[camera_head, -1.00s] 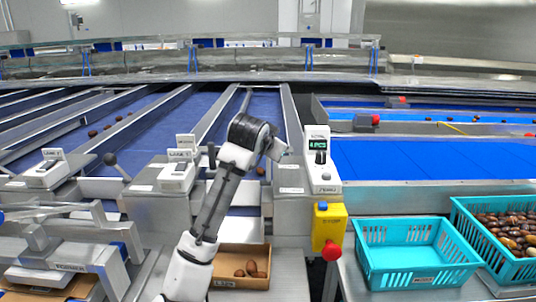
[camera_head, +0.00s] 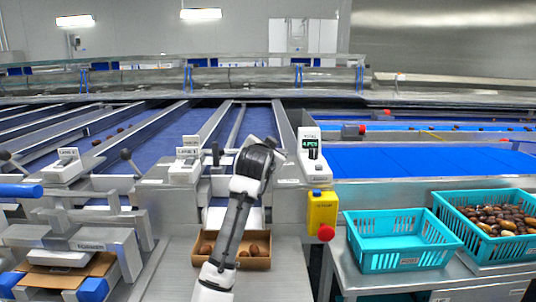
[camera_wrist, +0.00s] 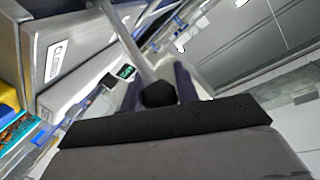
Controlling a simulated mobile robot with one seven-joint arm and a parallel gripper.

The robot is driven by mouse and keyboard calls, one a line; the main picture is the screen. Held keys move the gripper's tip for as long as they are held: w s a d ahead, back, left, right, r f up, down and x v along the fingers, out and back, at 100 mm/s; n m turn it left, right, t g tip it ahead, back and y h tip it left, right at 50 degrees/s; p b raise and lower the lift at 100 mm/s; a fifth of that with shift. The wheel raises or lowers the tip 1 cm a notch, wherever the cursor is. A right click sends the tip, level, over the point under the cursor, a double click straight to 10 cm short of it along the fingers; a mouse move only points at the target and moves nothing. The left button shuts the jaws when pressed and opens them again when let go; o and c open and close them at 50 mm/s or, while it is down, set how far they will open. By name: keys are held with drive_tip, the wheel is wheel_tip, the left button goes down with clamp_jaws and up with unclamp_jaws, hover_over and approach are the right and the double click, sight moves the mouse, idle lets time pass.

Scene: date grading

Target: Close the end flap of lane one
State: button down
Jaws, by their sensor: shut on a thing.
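Lane one appears to be the blue-bedded lane behind my arm, with a small labelled box (camera_head: 186,174) at its left front. My gripper (camera_head: 258,158) is at the front end of this lane, its fingertips hard to make out. In the wrist view a dark round knob (camera_wrist: 159,94) sits right at the gripper's edge, and my gripper appears shut on it. The end flap is mostly hidden behind my arm, so I cannot tell its angle. A cardboard box (camera_head: 203,259) with a few dates stands below the lane end, partly behind my forearm.
A weighing display (camera_head: 311,146) and a yellow box with a red button (camera_head: 322,212) stand close right of my gripper. An empty turquoise crate (camera_head: 450,244) and one full of dates (camera_head: 447,212) are at right. Knobbed levers (camera_head: 127,155) stand at the left lanes.

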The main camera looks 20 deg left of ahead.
drive_tip(key=shift+s+d+f, duration=0.25)
drive_tip(key=shift+s+f, duration=0.05)
drive_tip(key=shift+s, duration=0.3)
drive_tip(key=shift+s+b, duration=0.1)
drive_tip(key=shift+b, duration=0.2)
drive_tip(key=c, duration=1.1)
unclamp_jaws()
drive_tip(key=shift+s, duration=0.1)
drive_tip(key=s+b, duration=0.1)
drive_tip(key=s, duration=0.3)
drive_tip(key=s+r+b, duration=0.1)
drive_tip(key=s, duration=0.4)
drive_tip(key=s+d+b, duration=0.1)
drive_tip(key=s, duration=0.3)
drive_tip(key=shift+s+r, duration=0.3)
drive_tip(key=shift+r, duration=0.05)
